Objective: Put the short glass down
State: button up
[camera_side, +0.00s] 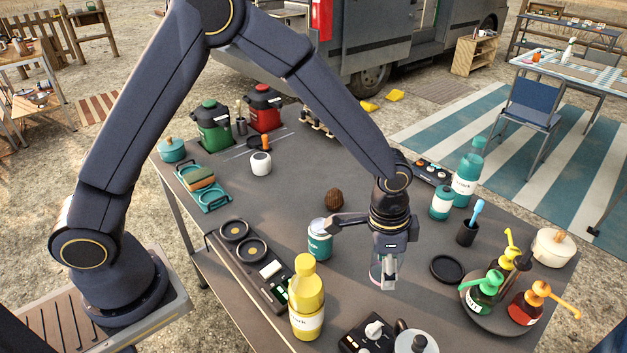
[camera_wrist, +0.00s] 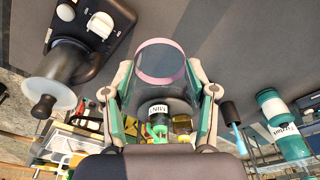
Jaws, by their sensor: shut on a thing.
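The short glass is clear with a pinkish band; it shows in the wrist view (camera_wrist: 160,62) between my gripper's fingers (camera_wrist: 161,92). In the side view my gripper (camera_side: 386,262) points down over the front middle of the table (camera_side: 300,185), shut on the glass (camera_side: 377,276). The glass is partly hidden by the fingers there. I cannot tell whether its lower end touches the table or hangs just above it.
A black round coaster (camera_side: 447,268) lies right of my gripper, near a turntable with pump bottles (camera_side: 482,292). A teal can (camera_side: 319,243) and yellow bottle (camera_side: 307,305) stand left. A brown lump (camera_side: 334,198) lies behind. A dark cup with a blue brush (camera_side: 467,233) stands right.

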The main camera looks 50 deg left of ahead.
send_over(405, 294)
jog(key=f, duration=0.6)
jog(key=shift+s+a+f, duration=0.15)
jog(key=shift+s+f, duration=0.05)
jog(key=shift+s, duration=0.05)
jog(key=shift+w+f, duration=0.1)
jog(key=shift+f, duration=1.5)
jog(key=shift+f, duration=0.15)
jog(key=o, duration=1.2)
